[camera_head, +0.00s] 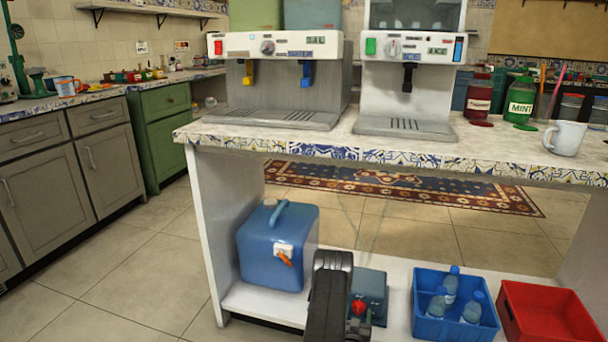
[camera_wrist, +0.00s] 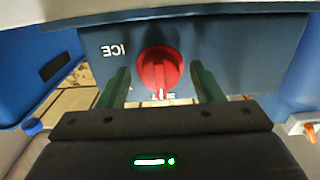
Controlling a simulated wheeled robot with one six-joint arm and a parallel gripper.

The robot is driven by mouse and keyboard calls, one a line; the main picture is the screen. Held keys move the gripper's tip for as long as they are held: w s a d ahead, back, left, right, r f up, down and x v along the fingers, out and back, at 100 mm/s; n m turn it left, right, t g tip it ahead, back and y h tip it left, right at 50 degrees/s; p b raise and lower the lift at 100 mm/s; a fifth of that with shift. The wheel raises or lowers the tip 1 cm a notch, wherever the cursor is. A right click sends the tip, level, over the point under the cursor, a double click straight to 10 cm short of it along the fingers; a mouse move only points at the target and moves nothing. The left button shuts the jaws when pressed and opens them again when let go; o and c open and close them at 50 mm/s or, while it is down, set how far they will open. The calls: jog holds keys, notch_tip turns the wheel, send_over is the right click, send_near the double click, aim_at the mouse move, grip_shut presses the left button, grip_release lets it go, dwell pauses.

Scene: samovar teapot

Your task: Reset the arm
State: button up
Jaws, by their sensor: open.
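My gripper (camera_wrist: 160,72) is open in the wrist view. Its two dark green fingers stand apart on either side of a round red knob (camera_wrist: 160,68); whether they touch it I cannot tell. The knob sits on the dark blue-grey front of a small box, with the upside-down word ICE beside it. In the head view the box (camera_head: 371,284) stands on the low white shelf, with its red knob (camera_head: 358,306) facing me. My dark arm reaches in at its left and covers part of it. The fingertips cannot be made out in the head view.
A blue cooler (camera_head: 277,250) with an orange tap stands left of the box. A blue crate (camera_head: 428,328) with bottles and a red crate (camera_head: 548,316) stand to the right. The counter (camera_head: 370,150) above carries two machines. Open tiled floor (camera_head: 150,270) lies at left.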

jog(key=shift+m, duration=1.2)
